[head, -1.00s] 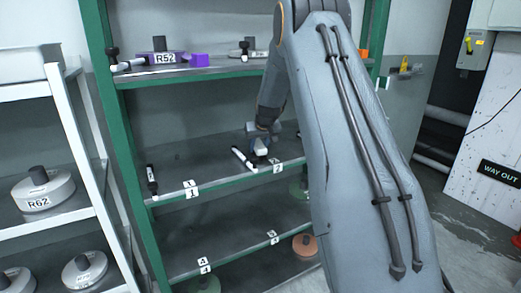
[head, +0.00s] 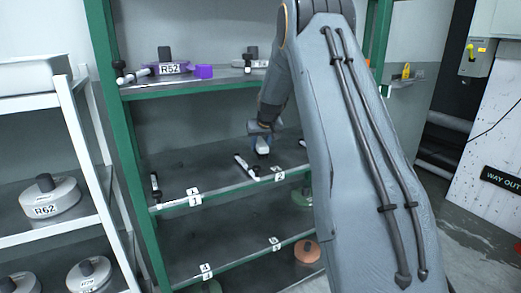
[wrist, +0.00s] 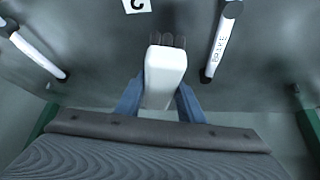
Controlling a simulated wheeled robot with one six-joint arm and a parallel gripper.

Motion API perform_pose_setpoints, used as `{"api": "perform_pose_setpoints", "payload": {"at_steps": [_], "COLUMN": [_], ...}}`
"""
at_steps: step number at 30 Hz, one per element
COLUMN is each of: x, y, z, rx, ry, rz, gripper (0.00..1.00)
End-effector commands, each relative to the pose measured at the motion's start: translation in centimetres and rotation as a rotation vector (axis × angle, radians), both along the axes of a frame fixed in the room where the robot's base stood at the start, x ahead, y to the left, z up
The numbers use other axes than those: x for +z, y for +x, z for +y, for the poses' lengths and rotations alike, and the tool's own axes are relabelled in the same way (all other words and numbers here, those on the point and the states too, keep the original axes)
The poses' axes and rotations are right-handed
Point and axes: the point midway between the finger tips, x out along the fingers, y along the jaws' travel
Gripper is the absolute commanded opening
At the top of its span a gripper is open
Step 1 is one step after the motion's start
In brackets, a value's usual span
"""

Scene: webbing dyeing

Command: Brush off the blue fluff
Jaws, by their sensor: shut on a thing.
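My gripper (head: 262,143) is above the middle shelf of the green rack, near the label 2. Its blue fingers (wrist: 160,102) are shut on a white block with short dark bristles at its far end, a brush (wrist: 165,72). The brush also shows small and pale in the head view (head: 262,146). In the wrist view the bristles point toward the label. I cannot make out any blue fluff in either view.
A white-and-black rod (wrist: 222,40) lies right of the brush in the wrist view; another (wrist: 35,52) is at left. The middle shelf (head: 215,168) is otherwise mostly bare. A purple piece (head: 203,72) sits on the upper shelf. A green post (head: 125,130) bounds the rack's left.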

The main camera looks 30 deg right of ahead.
Motion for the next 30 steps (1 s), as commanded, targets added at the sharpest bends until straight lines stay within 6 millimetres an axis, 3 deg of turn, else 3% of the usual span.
{"api": "perform_pose_setpoints", "payload": {"at_steps": [3,16,30], "x": [1.1,1.6,4.8], "y": [0.0,0.1,0.2], "z": [0.0,0.0,-0.1], "rx": [0.000,0.000,-0.001], "ry": [0.000,-0.001,-0.003], "rz": [-0.002,-0.003,-0.010], "gripper": [0.06,0.06,0.06]}}
